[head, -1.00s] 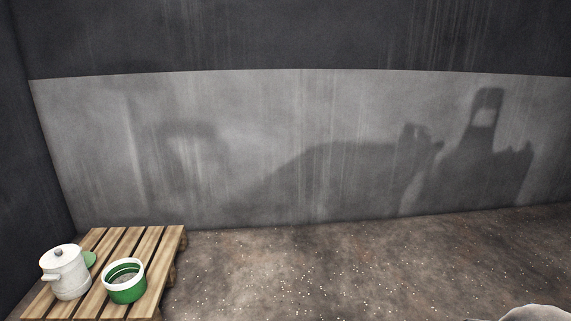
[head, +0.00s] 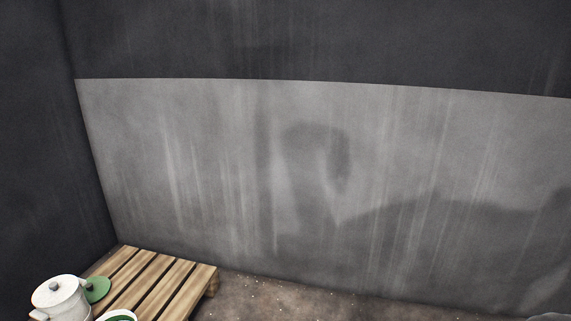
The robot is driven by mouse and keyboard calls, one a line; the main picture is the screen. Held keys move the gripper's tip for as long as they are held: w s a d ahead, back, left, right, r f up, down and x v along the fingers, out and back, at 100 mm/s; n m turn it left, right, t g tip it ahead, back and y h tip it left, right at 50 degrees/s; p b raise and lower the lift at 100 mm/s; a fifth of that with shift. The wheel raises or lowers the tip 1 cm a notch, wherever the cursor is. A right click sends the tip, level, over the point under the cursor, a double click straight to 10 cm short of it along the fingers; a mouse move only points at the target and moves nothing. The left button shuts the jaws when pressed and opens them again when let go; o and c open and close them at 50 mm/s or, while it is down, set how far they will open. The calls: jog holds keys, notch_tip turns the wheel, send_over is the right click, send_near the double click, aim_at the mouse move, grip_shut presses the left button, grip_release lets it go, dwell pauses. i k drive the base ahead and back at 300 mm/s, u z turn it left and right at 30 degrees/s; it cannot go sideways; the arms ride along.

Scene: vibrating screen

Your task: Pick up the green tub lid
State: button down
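My gripper is not in the head view.
A dark wall (head: 35,150) rises left of the pallet, and a grey wall (head: 300,190) stands behind it. Bare speckled floor (head: 265,296) lies right of the pallet. Shadows fall on the grey wall.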

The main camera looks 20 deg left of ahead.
aim_at(96, 288)
jog(key=u, duration=0.85)
jog(key=i, duration=1.05)
jog(key=u, duration=1.35)
jog(key=i, duration=0.4)
jog(key=u, duration=0.35)
